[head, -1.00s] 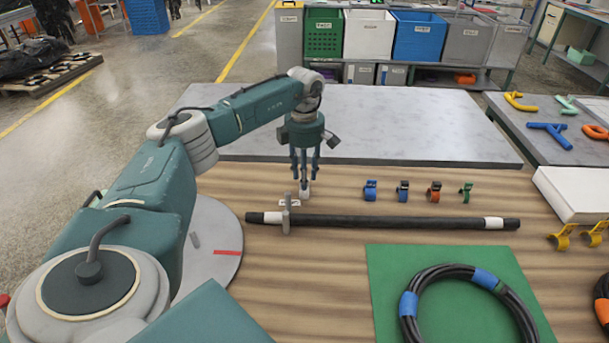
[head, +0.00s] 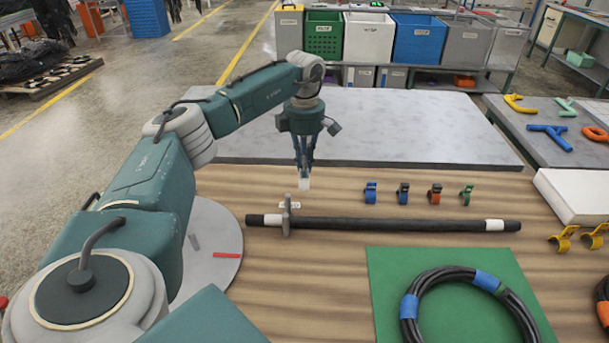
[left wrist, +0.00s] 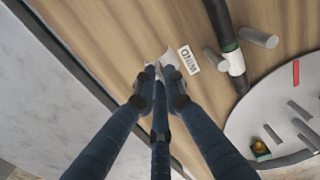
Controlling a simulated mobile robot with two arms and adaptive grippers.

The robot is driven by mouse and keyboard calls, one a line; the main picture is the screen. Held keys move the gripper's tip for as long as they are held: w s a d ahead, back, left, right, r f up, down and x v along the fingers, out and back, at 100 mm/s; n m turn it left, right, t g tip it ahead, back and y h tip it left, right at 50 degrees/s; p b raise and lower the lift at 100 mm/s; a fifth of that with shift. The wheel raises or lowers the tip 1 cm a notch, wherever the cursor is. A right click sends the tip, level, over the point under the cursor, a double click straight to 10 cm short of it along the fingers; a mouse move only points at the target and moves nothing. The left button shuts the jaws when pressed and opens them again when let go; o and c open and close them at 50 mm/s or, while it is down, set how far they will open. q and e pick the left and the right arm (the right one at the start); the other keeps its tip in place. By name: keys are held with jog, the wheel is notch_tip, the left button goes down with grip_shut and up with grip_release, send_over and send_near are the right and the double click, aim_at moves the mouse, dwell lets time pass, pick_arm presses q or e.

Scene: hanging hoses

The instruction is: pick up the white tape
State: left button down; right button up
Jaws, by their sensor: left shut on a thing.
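The white tape (head: 304,184) is a small pale piece between the fingertips of my left gripper (head: 304,172), behind the left end of the black hose (head: 390,223). The fingers are drawn together on it, and it appears slightly above the wooden table. In the left wrist view the tape (left wrist: 167,62) shows just beyond the closed fingertips (left wrist: 157,82), which hide part of it. My right gripper is not in view.
A small grey post (head: 287,215) stands at the hose's left part, close to the tape. A white label (left wrist: 189,59) lies beside the tape. Blue, dark, orange and green clips (head: 370,193) stand to the right. A green mat (head: 385,265) carries a coiled hose (head: 408,306).

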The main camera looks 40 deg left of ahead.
pick_arm(q)
notch_tip(320, 180, up, 16)
jog(key=shift+r, duration=0.1)
dwell(1.9)
